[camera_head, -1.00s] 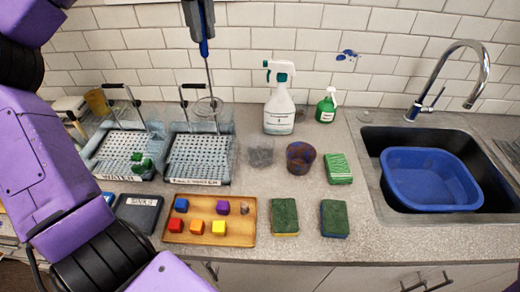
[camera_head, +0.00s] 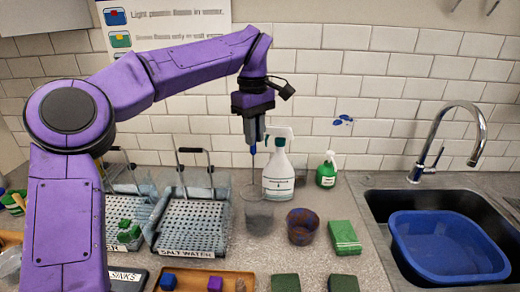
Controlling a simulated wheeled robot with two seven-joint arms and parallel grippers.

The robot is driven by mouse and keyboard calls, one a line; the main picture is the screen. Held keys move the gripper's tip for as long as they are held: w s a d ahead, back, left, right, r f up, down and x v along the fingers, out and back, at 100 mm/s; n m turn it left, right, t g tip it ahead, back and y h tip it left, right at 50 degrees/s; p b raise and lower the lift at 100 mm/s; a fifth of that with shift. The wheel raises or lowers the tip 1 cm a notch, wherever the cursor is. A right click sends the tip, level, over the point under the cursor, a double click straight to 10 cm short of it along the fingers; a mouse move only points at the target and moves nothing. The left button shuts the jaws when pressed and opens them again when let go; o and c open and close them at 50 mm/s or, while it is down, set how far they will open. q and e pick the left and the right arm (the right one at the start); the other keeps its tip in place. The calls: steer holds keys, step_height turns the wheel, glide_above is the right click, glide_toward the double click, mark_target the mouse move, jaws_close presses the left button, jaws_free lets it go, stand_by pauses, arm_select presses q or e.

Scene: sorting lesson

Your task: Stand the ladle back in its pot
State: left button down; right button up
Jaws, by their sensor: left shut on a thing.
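My left gripper (camera_head: 253,140) is shut on the ladle (camera_head: 253,152) by its blue handle, with the thin shaft hanging upright below the fingers. The shaft runs down to a clear greyish pot (camera_head: 259,215) on the counter. The ladle's lower end is faint against the see-through pot, near its rim. I cannot tell whether it is inside the pot or in front of or behind it. My right gripper is not in view.
A white spray bottle (camera_head: 279,172) stands close behind the pot, and a rusty brown cup (camera_head: 302,227) stands to its right. Wire-handled trays (camera_head: 188,236) lie left. A green sponge (camera_head: 344,238) and a sink with a blue basin (camera_head: 447,246) are right.

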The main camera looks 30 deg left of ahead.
arm_select(q)
steer(key=f, duration=0.1)
steer(key=w+f, duration=0.1)
steer(key=f, duration=0.3)
steer(key=shift+w+d+f, duration=0.2)
steer(key=shift+w+d, duration=0.1)
steer(key=shift+w, duration=0.1)
